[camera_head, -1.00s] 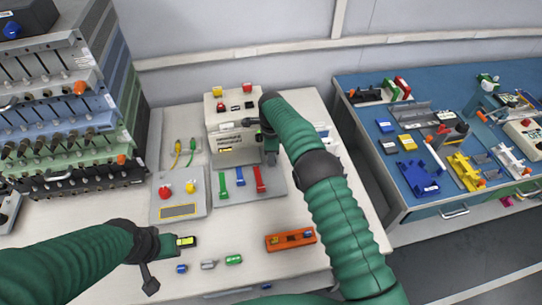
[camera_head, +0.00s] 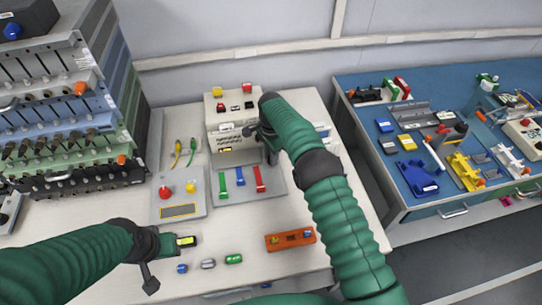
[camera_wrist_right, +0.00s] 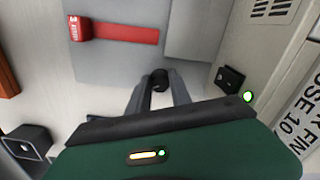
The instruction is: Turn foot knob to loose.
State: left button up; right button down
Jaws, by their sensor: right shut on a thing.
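My right gripper (camera_head: 250,132) is at the right front of the grey-white box (camera_head: 221,116) in the head view, largely hidden by its own arm. In the right wrist view its two fingers (camera_wrist_right: 160,88) close around a small dark round knob (camera_wrist_right: 160,76). The knob's marking, and so its setting, cannot be read. My left gripper (camera_head: 188,241) hangs over the front left of the bench, apart from the box. Its fingers are too small to judge.
A panel with green, blue and red levers (camera_head: 260,180) lies before the box; the red lever (camera_wrist_right: 125,32) is near my right fingers. A button panel (camera_head: 180,196) is to the left. An orange block (camera_head: 290,240) lies at the front. A blue table (camera_head: 460,80) stands right.

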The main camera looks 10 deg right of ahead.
jog(key=n, duration=0.7)
jog(key=shift+w+r, duration=0.1)
jog(key=n, duration=0.7)
jog(key=shift+n, duration=0.4)
jog(key=n, duration=0.6)
jog(key=shift+d, duration=0.1)
jog(key=n, duration=0.5)
jog(key=shift+w+r+n, duration=0.1)
jog(key=shift+n, duration=0.2)
jog(key=c, duration=1.5)
grip_release()
jog(key=o, duration=0.3)
